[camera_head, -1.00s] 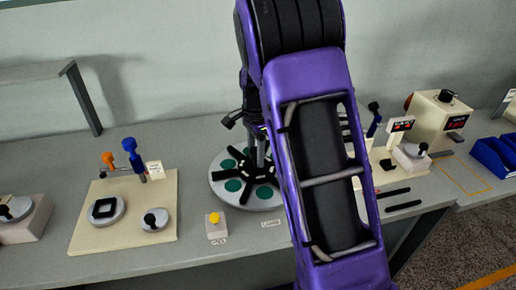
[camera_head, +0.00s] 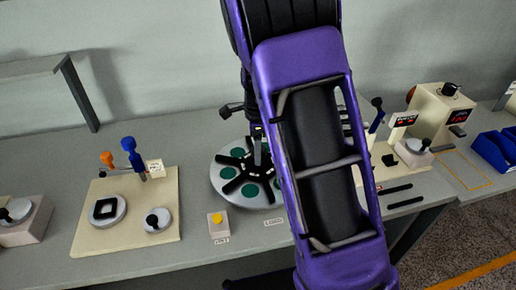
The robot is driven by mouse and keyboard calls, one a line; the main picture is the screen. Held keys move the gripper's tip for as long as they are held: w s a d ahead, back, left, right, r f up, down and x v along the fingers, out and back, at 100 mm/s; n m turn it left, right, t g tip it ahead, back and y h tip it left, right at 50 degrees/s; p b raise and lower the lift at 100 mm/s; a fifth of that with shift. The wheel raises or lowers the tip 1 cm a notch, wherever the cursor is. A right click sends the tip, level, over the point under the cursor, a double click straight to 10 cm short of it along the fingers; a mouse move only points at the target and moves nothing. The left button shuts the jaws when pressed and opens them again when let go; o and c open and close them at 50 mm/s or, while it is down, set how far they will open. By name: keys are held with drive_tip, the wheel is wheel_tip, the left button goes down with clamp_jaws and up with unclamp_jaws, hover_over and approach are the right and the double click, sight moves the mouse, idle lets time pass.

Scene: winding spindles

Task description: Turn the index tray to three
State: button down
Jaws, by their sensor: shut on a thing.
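The index tray (camera_head: 225,171) is a round pale disc with green round spots and a black spoked piece on top. It stands on the bench in the middle, its right part hidden behind my purple arm. My gripper (camera_head: 258,158) reaches down over the tray's middle, and its fingers are small and partly hidden by the arm. It appears shut on the black spoked piece (camera_head: 240,179) near the hub. A yellow button (camera_head: 216,218) on a pale box stands in front of the tray. Any number on the tray is too small to read.
A cream board (camera_head: 124,240) with orange and blue levers stands at the left. A cream machine (camera_head: 438,108) with a red display and blue bins (camera_head: 494,152) stand at the right. Bare bench lies between the board and the tray.

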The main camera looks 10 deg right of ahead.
drive_tip(key=shift+w+m, duration=0.1)
drive_tip(key=shift+m, duration=3.2)
drive_tip(key=shift+c, duration=1.4)
unclamp_jaws()
drive_tip(key=shift+r, duration=0.1)
wheel_tip(320, 180, up, 17)
drive_tip(key=shift+r, duration=0.15)
